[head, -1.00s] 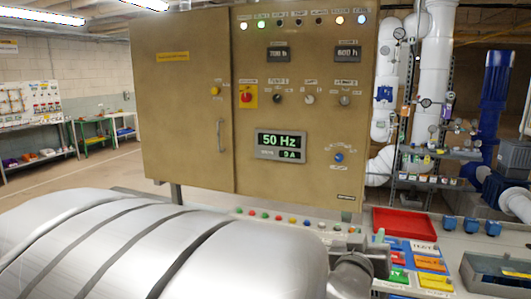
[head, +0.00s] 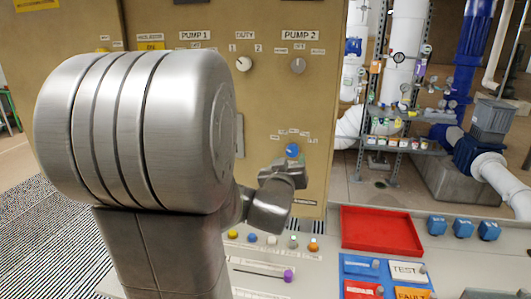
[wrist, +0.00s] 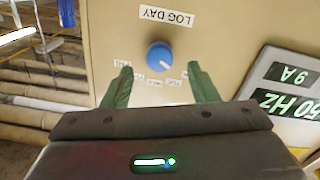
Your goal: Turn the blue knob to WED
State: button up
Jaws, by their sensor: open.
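The blue knob (wrist: 159,56) is on the tan cabinet front, under a label LOG DAY (wrist: 166,16) in the wrist view. Small day labels sit in an arc on the knob's lower side there, too small to read surely. A pale pointer mark on the knob aims to the lower right in that view. My gripper (wrist: 159,71) is open, one green finger on each side, its tips just short of the knob in the picture; contact is not visible. In the head view the knob (head: 292,150) shows just above my gripper's body, and the fingers are hidden.
A display reading 50 Hz (wrist: 288,88) is at the right in the wrist view. Pump selector knobs (head: 298,66) are higher on the cabinet. Below it lies a console with buttons, a purple slider (head: 289,276) and a red tray (head: 381,231). My arm covers the head view's left middle.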

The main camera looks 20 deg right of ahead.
aim_at(292, 153)
jog(key=shift+p+x, duration=0.45)
jog(key=shift+x, duration=1.75)
jog(key=c, duration=1)
